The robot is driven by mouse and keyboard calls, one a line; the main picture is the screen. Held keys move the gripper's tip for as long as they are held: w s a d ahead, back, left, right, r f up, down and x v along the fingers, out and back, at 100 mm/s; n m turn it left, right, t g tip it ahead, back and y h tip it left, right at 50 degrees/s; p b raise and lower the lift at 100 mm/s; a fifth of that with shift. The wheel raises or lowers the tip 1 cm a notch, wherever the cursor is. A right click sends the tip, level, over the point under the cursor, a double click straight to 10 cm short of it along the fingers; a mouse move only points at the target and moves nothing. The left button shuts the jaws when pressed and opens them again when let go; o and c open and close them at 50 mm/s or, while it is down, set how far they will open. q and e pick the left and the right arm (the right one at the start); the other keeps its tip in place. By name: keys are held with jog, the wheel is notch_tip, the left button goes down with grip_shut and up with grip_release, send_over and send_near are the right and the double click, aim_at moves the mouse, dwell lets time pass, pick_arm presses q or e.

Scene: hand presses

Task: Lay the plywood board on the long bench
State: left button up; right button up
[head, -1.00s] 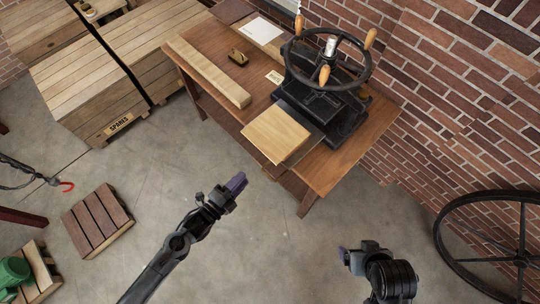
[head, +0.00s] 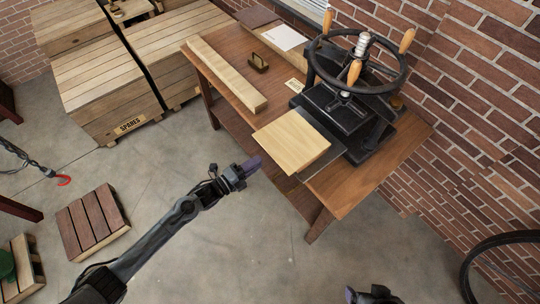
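The plywood board (head: 291,141) is a pale square slab in the middle of the head view. It lies flat at the front of the black hand press (head: 345,118), partly over a dark plate (head: 322,160) that reaches out from the press. The long bench (head: 352,186) is the brown wooden table under the press. My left gripper (head: 253,163) has purple fingertips and hangs in front of the bench, apart from the board; its finger gap does not show. My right gripper (head: 350,295) is at the bottom edge, mostly cut off, and far from the board.
A long pale beam (head: 227,75), a small brown wooden block (head: 258,64) and white paper (head: 284,37) lie on the bench. Crates (head: 105,80) stand at the upper left. A slatted pallet (head: 90,225) lies on open floor. A large wheel (head: 485,262) leans by the brick wall.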

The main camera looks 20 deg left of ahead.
aim_at(270, 154)
pick_arm(q)
jog(key=b+x, duration=0.3)
jog(key=x, duration=0.3)
jog(key=shift+w+d, duration=0.1)
jog(key=shift+d, duration=0.05)
grip_shut()
dwell(0.4)
jog(key=shift+r, duration=0.1)
notch_tip(270, 154, up, 3)
jog(key=p, duration=0.2)
jog(key=shift+p, duration=0.35)
